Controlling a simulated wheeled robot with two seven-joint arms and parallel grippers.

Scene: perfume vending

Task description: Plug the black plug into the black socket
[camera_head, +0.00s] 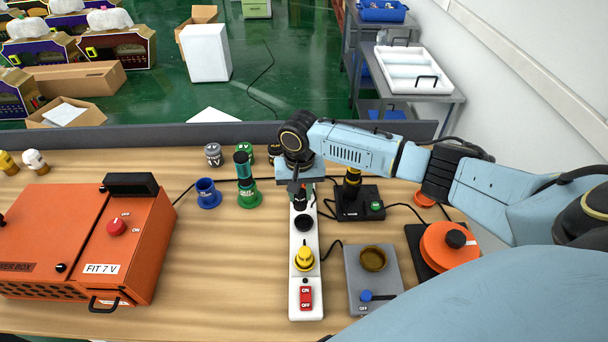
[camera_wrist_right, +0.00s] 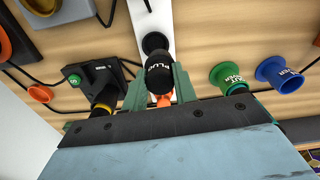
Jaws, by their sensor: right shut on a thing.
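In the head view my right gripper (camera_head: 300,192) hangs over the far part of a white power strip (camera_head: 304,280). It is shut on the black plug (camera_wrist_right: 160,74), which shows its "PLUG" lettering between the green fingertips (camera_wrist_right: 160,88) in the wrist view. A round black socket (camera_head: 304,222) sits on the strip, just nearer than the gripper in the head view. The height gap between plug and strip cannot be told. My left gripper is not in view.
A black base (camera_head: 360,208) and grey device (camera_head: 362,290) stand right. Green (camera_head: 249,199) and blue (camera_head: 207,196) holders and an orange box (camera_head: 50,230) stand left. Bare table lies between box and strip.

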